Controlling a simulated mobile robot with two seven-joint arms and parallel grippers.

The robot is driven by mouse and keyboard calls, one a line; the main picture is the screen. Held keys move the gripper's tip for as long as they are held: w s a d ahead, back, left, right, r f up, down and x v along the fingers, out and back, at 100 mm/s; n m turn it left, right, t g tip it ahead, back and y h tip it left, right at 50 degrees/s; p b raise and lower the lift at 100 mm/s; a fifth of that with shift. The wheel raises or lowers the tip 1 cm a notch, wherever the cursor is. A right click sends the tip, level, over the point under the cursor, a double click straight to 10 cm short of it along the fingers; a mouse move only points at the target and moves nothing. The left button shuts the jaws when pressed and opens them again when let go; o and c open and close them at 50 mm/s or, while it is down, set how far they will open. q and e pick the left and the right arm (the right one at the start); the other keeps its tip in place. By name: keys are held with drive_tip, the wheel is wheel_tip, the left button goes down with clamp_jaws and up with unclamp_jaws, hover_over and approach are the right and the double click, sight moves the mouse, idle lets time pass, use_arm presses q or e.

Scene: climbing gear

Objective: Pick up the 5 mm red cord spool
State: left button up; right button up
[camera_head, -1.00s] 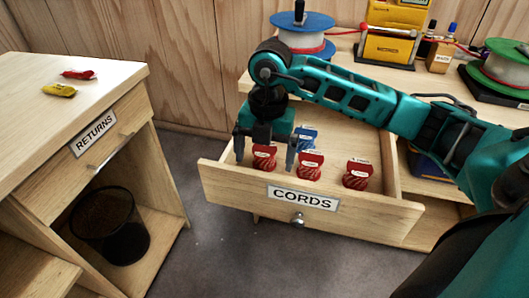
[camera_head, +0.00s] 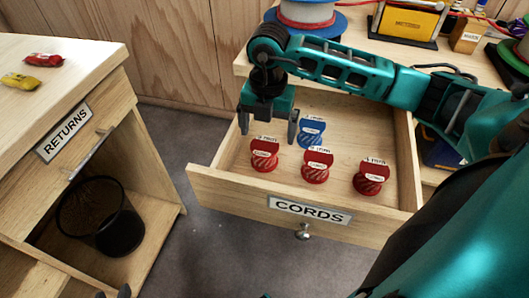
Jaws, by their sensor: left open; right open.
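Three red cord spools stand upright in the open CORDS drawer (camera_head: 232,193): one at left (camera_head: 264,160), one in the middle (camera_head: 317,172), one at right (camera_head: 371,183). A blue spool (camera_head: 310,135) stands behind the middle one. Each has a white label; the sizes are too small to read, so I cannot tell which is 5 mm. My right gripper (camera_head: 268,127) is open, pointing down, empty, above and slightly behind the left red spool. Dark tips at the bottom edge look like my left gripper (camera_head: 113,293), open; most of it is out of frame.
The RETURNS cabinet (camera_head: 125,90) stands at left, with a red and a yellow item on top and a black wire bin (camera_head: 103,218) inside. A larger spool (camera_head: 306,18) and a yellow box (camera_head: 408,20) stand on the bench behind the drawer.

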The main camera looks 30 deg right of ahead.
sight(265, 151)
drive_tip(key=f, duration=0.5)
drive_tip(key=f+b, duration=0.1)
drive_tip(key=f, duration=0.1)
drive_tip(key=shift+a+f, duration=0.25)
drive_tip(key=shift+a, duration=0.1)
drive_tip(key=c, duration=1.1)
